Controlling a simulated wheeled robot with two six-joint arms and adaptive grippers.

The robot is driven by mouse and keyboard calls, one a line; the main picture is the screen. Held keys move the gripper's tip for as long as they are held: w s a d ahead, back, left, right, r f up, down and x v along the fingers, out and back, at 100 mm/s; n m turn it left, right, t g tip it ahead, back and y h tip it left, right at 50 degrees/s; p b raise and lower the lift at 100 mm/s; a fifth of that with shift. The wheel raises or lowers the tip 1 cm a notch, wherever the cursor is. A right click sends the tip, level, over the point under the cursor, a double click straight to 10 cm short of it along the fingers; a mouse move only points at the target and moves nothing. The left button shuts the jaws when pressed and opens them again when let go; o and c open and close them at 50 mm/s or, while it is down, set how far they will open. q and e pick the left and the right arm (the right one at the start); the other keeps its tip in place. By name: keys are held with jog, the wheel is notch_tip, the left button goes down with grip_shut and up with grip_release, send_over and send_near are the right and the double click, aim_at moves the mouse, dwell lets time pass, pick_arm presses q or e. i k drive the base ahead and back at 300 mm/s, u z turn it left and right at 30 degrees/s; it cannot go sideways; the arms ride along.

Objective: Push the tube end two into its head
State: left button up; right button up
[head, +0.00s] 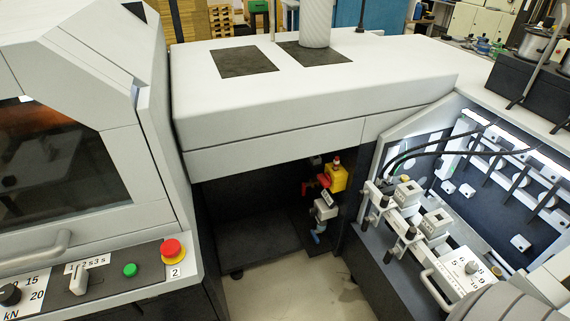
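Two small white stitching heads sit on a rail in the open right-hand machine: a rear head (408,192) and a nearer head (436,222). Black curved tubes (418,153) arch from the right toward the rear part of this rail. Their ends are small here, and I cannot tell which is tube end two or whether either is seated in a head. Black-topped parts (410,234) stand along the rail's front. Neither of my grippers can be made out in the head view.
A white panel with a dial (471,268) and a curved handle stands before the heads. Left is a console with a red stop button (172,249) and a green button (130,270). A dark recess (250,212) holds a yellow-and-red valve unit (334,178). Floor shows between the machines.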

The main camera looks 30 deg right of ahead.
aim_at(433, 223)
jog(key=u, duration=1.75)
jog(key=k, duration=1.15)
jog(key=z, duration=1.95)
